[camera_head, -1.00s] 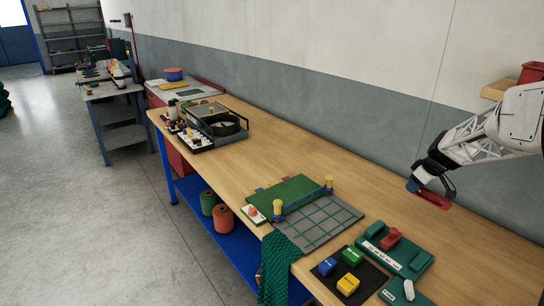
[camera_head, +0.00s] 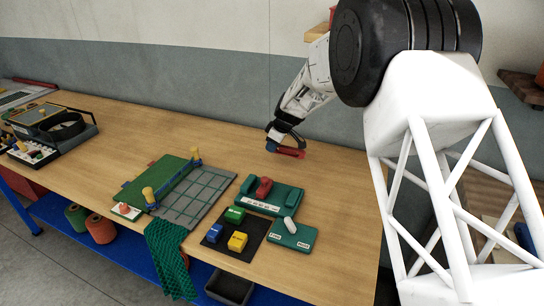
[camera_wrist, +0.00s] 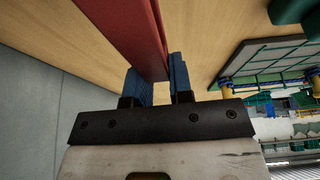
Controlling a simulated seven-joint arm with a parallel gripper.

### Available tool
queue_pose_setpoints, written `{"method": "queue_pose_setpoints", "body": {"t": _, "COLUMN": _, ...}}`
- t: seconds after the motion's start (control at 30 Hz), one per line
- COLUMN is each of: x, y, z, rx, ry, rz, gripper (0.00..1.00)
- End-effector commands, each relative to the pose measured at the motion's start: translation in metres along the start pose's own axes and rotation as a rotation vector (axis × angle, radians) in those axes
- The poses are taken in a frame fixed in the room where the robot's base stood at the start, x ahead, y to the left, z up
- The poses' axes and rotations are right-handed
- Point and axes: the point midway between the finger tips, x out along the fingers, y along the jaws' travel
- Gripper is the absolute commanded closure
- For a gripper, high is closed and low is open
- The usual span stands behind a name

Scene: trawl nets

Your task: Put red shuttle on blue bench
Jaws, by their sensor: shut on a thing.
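My gripper (camera_head: 285,146) is shut on a long red shuttle (camera_head: 292,154), low near the back of the bench top in the head view. I cannot tell whether the shuttle touches the wood. In the wrist view the shuttle (camera_wrist: 135,35) runs from between my gripper's blue fingers (camera_wrist: 160,82) toward the upper left.
A green holder (camera_head: 287,199) with a red piece (camera_head: 264,187) stands in front of my gripper. A dark mat with coloured blocks (camera_head: 237,242), a green board (camera_head: 160,180) and a grey grid plate (camera_head: 205,190) lie left. Bare wood surrounds the shuttle.

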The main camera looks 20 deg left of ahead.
Motion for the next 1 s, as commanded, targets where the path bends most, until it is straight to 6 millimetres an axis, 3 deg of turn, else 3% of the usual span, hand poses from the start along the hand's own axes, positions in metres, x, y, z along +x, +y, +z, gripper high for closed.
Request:
{"method": "queue_pose_setpoints", "body": {"t": 0.33, "x": 0.006, "y": 0.0, "z": 0.002, "rx": 0.0, "ry": 0.0, "rz": -0.001, "gripper": 1.0}}
{"method": "queue_pose_setpoints", "body": {"t": 0.7, "x": 0.043, "y": -0.001, "z": 0.018, "rx": 0.0, "ry": -0.001, "rz": -0.001, "gripper": 1.0}}
{"method": "queue_pose_setpoints", "body": {"t": 1.0, "x": 0.046, "y": -0.001, "z": 0.019, "rx": 0.0, "ry": 0.0, "rz": 0.0, "gripper": 1.0}}
